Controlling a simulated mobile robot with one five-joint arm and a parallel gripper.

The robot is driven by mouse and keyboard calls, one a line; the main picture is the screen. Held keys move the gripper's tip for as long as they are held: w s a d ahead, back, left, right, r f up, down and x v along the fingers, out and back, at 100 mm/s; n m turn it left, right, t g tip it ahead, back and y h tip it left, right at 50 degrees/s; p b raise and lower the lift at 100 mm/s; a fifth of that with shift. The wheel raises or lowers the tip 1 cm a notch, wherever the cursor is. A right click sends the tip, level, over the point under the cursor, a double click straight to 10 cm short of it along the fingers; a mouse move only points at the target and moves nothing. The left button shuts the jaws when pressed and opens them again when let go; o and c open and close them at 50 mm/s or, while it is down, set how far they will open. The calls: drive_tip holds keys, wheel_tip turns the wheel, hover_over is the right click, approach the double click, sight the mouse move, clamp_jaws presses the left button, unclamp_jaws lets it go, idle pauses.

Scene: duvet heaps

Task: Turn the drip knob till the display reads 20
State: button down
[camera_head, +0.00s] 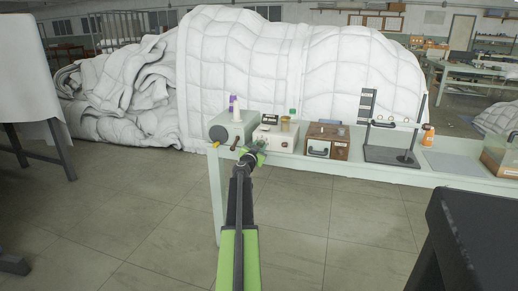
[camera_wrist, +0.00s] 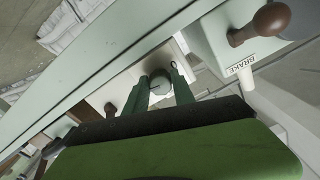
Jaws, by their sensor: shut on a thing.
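The cream box (camera_head: 284,142) stands on the pale green bench, between a grey-green box and a wooden box. In the wrist view a round pale knob (camera_wrist: 160,84) stands out from the white box face. My gripper (camera_wrist: 163,76) has its two dark green fingers closed on either side of this knob. In the head view my gripper (camera_head: 256,149) reaches the front of the cream box and hides part of it, knob included. I cannot make out a display reading in either view.
The grey-green box (camera_head: 234,128) with a brown-handled lever (camera_wrist: 268,22), labelled BRAKE, stands close on the left. The wooden box (camera_head: 327,141), a black stand (camera_head: 388,156) and an orange bottle (camera_head: 427,135) are to the right. A white duvet heap (camera_head: 300,70) rises behind the bench (camera_head: 213,185).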

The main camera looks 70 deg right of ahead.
drive_tip(key=shift+s, duration=0.1)
idle(0.5)
drive_tip(key=c, duration=1.1)
unclamp_jaws()
drive_tip(key=shift+o, duration=0.2)
drive_tip(key=a, duration=1.7)
drive_tip(key=shift+s+a, duration=0.25)
drive_tip(key=shift+s, duration=0.2)
